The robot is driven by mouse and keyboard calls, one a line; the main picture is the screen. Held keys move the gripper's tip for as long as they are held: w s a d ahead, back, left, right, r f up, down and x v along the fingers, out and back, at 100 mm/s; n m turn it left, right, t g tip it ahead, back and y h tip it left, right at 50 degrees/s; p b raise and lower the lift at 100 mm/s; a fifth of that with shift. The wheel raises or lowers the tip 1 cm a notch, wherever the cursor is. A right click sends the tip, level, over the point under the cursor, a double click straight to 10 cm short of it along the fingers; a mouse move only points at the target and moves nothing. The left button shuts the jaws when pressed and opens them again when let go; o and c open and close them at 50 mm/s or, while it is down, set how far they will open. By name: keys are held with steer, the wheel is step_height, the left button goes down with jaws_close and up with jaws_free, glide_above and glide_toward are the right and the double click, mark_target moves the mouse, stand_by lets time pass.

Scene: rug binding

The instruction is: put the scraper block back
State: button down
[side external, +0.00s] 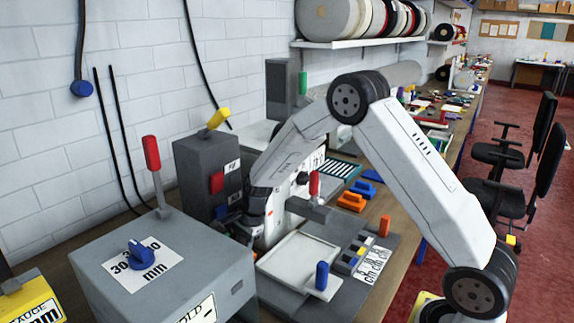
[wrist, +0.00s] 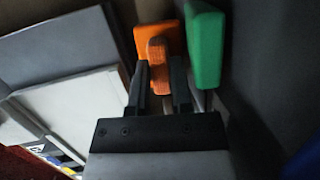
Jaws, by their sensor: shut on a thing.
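In the wrist view, my gripper (wrist: 161,75) has its two dark fingers closed on a small textured orange block (wrist: 158,54), which I take to be the scraper block. A smoother, brighter orange piece (wrist: 147,35) shows right behind it; I cannot tell whether the two are joined. A green block (wrist: 205,48) stands close by on the right. In the side external view, my gripper (side external: 238,228) points down in the gap between the dark grey upright box and the white machine; its fingertips and what they hold are mostly hidden there.
A large grey box with a blue knob (side external: 140,254) stands in front on the left. The dark grey upright box (side external: 206,165) has a yellow lever. A pale tray (side external: 300,258) with a blue peg (side external: 322,276) lies to the right. Orange blocks (side external: 352,201) sit farther back.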

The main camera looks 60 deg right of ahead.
steer(key=shift+f, duration=0.8)
steer(key=shift+f, duration=0.15)
steer(key=c, duration=0.5)
jaws_free()
steer(key=shift+c, duration=0.2)
steer(key=shift+v, duration=3.85)
